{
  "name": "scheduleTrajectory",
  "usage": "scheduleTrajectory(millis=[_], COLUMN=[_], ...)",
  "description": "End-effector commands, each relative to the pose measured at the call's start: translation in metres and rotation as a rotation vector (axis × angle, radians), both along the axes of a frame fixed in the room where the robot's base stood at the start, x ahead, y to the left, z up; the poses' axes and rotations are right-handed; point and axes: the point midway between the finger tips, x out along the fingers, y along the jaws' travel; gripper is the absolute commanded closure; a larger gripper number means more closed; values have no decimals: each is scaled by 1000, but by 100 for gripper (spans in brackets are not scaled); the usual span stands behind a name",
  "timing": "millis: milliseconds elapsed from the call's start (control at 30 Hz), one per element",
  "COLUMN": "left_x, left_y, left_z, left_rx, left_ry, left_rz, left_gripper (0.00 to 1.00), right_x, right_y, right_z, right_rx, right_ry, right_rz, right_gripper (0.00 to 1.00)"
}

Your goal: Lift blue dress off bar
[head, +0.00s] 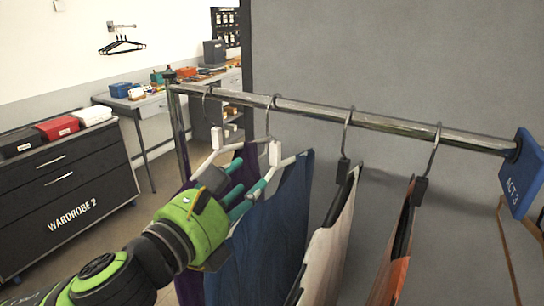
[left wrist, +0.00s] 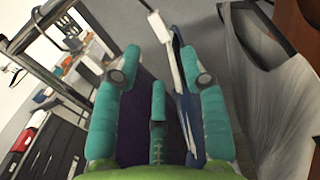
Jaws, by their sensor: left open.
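The blue dress (head: 272,235) hangs on a white hanger (head: 275,154) whose hook is over the metal bar (head: 390,124). My left gripper (head: 249,178) is open, its teal fingers close to the hanger's shoulder at the left edge of the dress. In the left wrist view, the white hanger (left wrist: 164,38) and a narrow edge of the blue dress (left wrist: 181,72) run between the spread fingers (left wrist: 160,78). I cannot tell whether any finger touches them. My left arm covers part of the dress. My right gripper is not in view.
A purple garment (head: 247,159) hangs just left of the dress. A cream garment (head: 330,245) and an orange one (head: 394,262) hang to its right. A blue "ACT 3" sign (head: 523,173) caps the bar's right end. A dark cabinet (head: 70,195) stands at left.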

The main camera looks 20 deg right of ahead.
Motion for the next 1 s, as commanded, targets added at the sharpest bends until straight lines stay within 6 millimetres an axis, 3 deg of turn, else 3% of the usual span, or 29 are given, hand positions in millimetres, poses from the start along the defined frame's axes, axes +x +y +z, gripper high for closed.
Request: scheduleTrajectory(millis=[200, 333, 1000], left_x=[19, 29, 76], left_y=[-20, -31, -77], left_z=[0, 0, 0], left_rx=[-1, -1, 0], left_ry=[0, -1, 0], left_rz=[-1, -1, 0], left_gripper=[57, 57, 57], right_x=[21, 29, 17], right_y=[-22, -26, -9], right_z=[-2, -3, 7], right_rx=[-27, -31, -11], right_ry=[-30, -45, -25], right_rz=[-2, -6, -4], right_gripper=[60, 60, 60])
